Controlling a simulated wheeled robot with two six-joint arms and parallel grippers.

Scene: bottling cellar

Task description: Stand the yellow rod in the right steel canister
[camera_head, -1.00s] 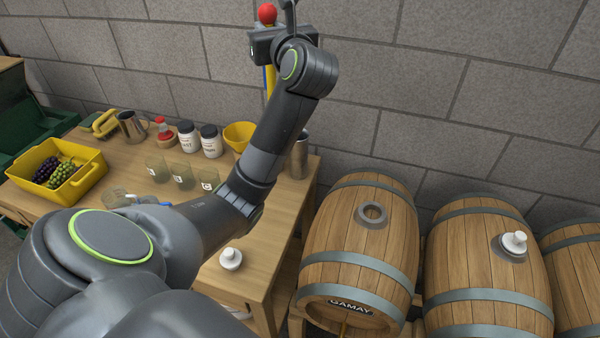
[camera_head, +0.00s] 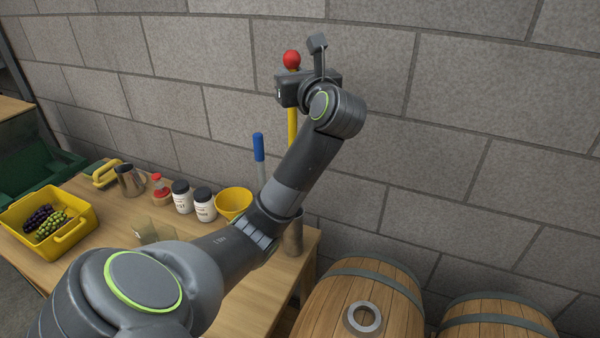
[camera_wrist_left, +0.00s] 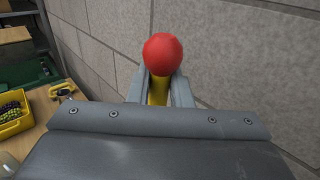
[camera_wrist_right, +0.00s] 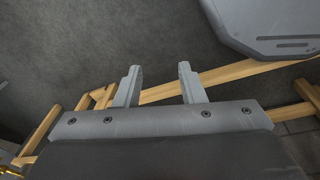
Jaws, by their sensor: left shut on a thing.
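My left gripper (camera_wrist_left: 158,90) is shut on the yellow rod (camera_head: 292,122) just under its red ball top (camera_head: 291,59). The rod hangs about upright above the back right of the table, in front of the wall. Its lower end is hidden behind my left arm. The right steel canister (camera_head: 293,236) stands at the table's right end, partly covered by my arm. A blue-topped rod (camera_head: 258,147) stands left of the yellow one; its foot is hidden. My right gripper (camera_wrist_right: 160,75) is open and empty, low over the floor, and shows only in the right wrist view.
A yellow bowl (camera_head: 233,203), two white jars (camera_head: 204,206) with dark lids, a red-topped bottle (camera_head: 159,188), a metal jug (camera_head: 130,181) and a yellow crate (camera_head: 80,225) of grapes share the table. Barrels (camera_head: 385,290) stand to the right. The stone wall is close behind.

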